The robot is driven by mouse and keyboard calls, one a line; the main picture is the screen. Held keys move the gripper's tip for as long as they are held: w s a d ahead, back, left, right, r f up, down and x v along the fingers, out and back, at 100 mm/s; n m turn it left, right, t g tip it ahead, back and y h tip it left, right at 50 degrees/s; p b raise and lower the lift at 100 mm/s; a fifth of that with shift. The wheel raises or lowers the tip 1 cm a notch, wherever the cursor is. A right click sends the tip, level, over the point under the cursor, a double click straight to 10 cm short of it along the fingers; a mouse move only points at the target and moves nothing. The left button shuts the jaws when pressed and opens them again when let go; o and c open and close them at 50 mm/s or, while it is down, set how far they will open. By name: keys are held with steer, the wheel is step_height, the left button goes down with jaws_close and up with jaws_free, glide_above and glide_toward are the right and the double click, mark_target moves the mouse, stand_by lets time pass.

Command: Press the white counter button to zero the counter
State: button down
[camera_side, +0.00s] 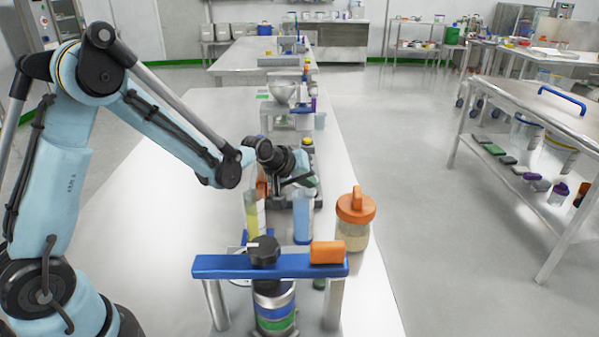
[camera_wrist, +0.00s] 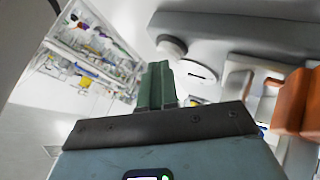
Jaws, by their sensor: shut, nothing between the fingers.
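I cannot single out the white counter button for certain in either view. In the wrist view, a pale round knob-like part (camera_wrist: 172,45) and a white oval face with a dark slot (camera_wrist: 198,72) sit on or beside a large grey body (camera_wrist: 245,35). I cannot tell whether either is the button. My gripper (camera_wrist: 155,84) has its green fingers together and empty, pointing toward that grey body. I cannot tell whether they touch it. In the side view my gripper (camera_side: 312,181) is low over the long white table, among the items there, partly hidden by my wrist.
A blue-topped stand (camera_side: 222,266) with an orange block (camera_side: 328,252) is at the table's front. An orange-lidded jar (camera_side: 353,228) stands right of my gripper, and a blue-and-white container (camera_side: 303,218) stands just below it. Bare table (camera_side: 180,240) lies to the left.

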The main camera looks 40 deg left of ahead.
steer(key=shift+f, duration=0.25)
steer(key=shift+r, duration=0.1)
stand_by(0.5)
steer(key=shift+r, duration=0.8)
steer(key=shift+r, duration=2.5)
